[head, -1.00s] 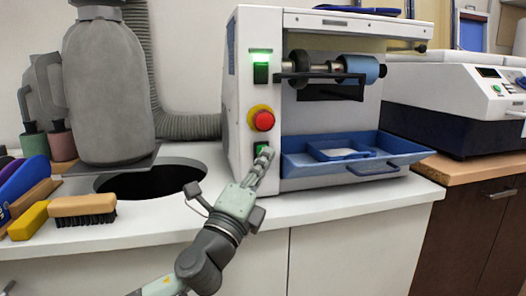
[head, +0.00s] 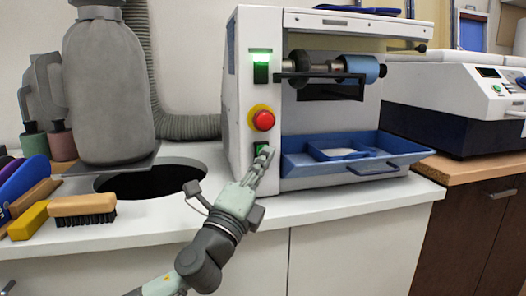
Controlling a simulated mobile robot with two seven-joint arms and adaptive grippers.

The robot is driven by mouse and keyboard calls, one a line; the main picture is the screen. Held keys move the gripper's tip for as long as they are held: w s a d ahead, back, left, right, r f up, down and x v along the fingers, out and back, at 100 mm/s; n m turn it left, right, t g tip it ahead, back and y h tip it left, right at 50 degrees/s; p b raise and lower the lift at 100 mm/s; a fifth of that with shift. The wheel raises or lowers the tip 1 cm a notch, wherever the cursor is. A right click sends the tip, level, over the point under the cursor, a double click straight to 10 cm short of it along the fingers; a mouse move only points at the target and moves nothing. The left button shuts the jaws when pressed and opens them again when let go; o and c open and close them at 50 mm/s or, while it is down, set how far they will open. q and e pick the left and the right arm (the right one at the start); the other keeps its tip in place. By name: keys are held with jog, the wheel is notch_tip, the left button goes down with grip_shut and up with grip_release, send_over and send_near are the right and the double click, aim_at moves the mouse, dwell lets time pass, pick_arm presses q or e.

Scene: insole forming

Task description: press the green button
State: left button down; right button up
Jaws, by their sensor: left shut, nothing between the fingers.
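The green button (head: 261,149) is low on the front panel of the white machine (head: 243,110), below a red knob on a yellow ring (head: 262,119). My left gripper (head: 266,153) is shut and empty. Its fingertips are at the green button and cover part of it. I cannot tell whether they touch it or press it in. Higher on the panel are a dark green switch (head: 261,73) and a lit green lamp (head: 260,52). My right gripper is not in view.
A blue tray (head: 390,167) sticks out at the machine's front right. A round dark hole (head: 150,178) is in the white counter to the left. A grey bag (head: 108,90) stands behind the hole.

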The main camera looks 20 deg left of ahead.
pick_arm(q)
jog(key=shift+w+a, duration=0.1)
jog(key=shift+w, duration=0.15)
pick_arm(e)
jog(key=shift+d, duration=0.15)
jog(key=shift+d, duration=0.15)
